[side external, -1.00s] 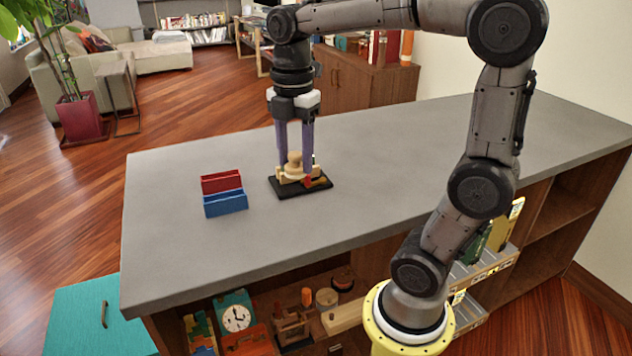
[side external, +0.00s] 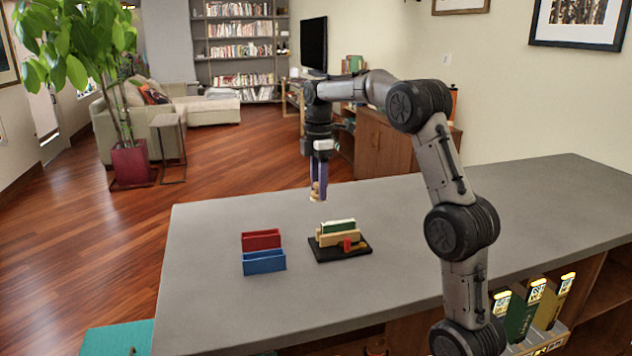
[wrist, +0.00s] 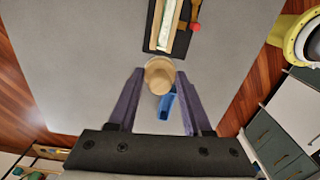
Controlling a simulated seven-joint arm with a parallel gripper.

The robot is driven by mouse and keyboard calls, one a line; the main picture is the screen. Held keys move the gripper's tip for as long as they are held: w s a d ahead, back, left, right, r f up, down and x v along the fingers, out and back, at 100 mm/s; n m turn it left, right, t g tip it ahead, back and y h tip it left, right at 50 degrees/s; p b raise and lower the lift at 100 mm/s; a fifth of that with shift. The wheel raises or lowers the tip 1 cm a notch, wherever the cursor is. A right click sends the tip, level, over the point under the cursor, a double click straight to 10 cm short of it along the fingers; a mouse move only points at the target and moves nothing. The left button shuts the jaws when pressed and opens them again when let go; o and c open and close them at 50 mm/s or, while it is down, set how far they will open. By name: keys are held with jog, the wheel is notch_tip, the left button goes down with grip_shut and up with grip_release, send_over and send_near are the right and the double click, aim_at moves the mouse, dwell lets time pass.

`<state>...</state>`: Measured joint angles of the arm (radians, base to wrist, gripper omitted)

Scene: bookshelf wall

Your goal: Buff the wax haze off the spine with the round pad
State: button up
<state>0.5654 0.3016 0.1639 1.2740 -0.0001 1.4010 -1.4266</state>
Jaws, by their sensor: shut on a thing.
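My gripper (side external: 319,188) has two purple fingers, shut on the round pad (side external: 316,192) with a pale wooden knob. The gripper holds the pad in the air above the worktop, behind and left of the book holder. The wrist view shows the knob of the pad (wrist: 159,74) between the fingers; its underside is hidden. A green book (side external: 338,226) stands in a wooden holder (side external: 338,239) on a black base (side external: 341,254), its spine up. The spine (wrist: 165,24) looks largely whitish in the wrist view, with green along an edge.
A red bin (side external: 261,240) and a blue bin (side external: 264,262) stand left of the holder. A red-ended part (side external: 348,245) is on the holder's front. The grey worktop (side external: 430,225) is mostly clear. Upright books (side external: 530,308) stand below its edge.

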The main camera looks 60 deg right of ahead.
aim_at(327, 223)
jog(key=shift+a+f, duration=0.1)
jog(key=shift+f, duration=3.5)
jog(key=shift+s+d+f, duration=0.15)
jog(key=shift+s+d, duration=0.65)
jog(key=shift+d, duration=0.05)
jog(key=shift+s+d, duration=2.8)
jog(key=shift+s, duration=0.2)
jog(key=shift+w+a, duration=3.7)
jog(key=shift+w, duration=0.2)
jog(key=shift+s+d+r, duration=0.1)
jog(key=shift+r, duration=4)
